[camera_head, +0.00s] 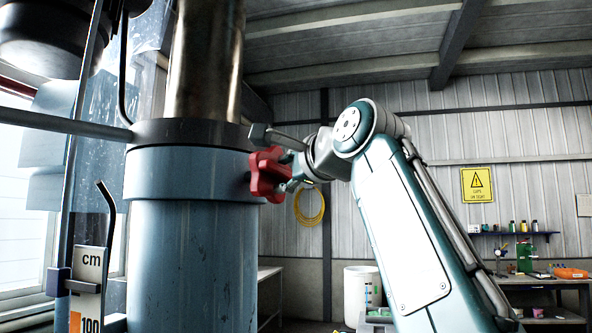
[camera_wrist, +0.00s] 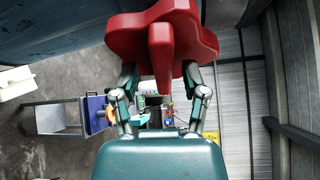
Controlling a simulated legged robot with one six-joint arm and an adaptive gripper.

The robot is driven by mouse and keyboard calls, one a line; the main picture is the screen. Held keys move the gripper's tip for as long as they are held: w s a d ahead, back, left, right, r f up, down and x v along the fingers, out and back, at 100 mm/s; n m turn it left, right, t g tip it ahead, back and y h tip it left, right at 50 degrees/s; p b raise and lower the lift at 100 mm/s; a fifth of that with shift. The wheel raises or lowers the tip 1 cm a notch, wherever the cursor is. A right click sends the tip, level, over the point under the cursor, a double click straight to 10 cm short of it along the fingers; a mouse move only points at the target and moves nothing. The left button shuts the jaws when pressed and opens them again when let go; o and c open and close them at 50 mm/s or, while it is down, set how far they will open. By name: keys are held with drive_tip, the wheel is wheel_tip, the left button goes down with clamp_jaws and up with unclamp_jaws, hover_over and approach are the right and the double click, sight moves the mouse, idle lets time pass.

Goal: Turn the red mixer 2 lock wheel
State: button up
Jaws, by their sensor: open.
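The red lock wheel (camera_head: 267,174) is a lobed knob on the right side of the large blue-grey column (camera_head: 190,260), just below its collar. My gripper (camera_head: 288,170) is at the wheel's right side, with its fingers pointing left toward it. In the wrist view the wheel (camera_wrist: 160,35) fills the top middle, one lobe pointing down toward the palm. The gripper's two fingers (camera_wrist: 160,78) are spread left and right of that lobe, their tips close to the wheel or partly behind it. Whether they touch it I cannot tell.
A grey bar with a block end (camera_head: 262,135) lies just above the wheel. A measuring scale marked cm (camera_head: 88,275) and a thin rail stand at the left. A yellow hose coil (camera_head: 309,205), a white barrel (camera_head: 361,290) and a workbench are farther back.

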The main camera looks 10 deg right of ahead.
drive_tip(key=f+v, duration=0.1)
drive_tip(key=v, duration=1)
drive_tip(key=shift+s+r, duration=0.4)
drive_tip(key=shift+d, duration=0.1)
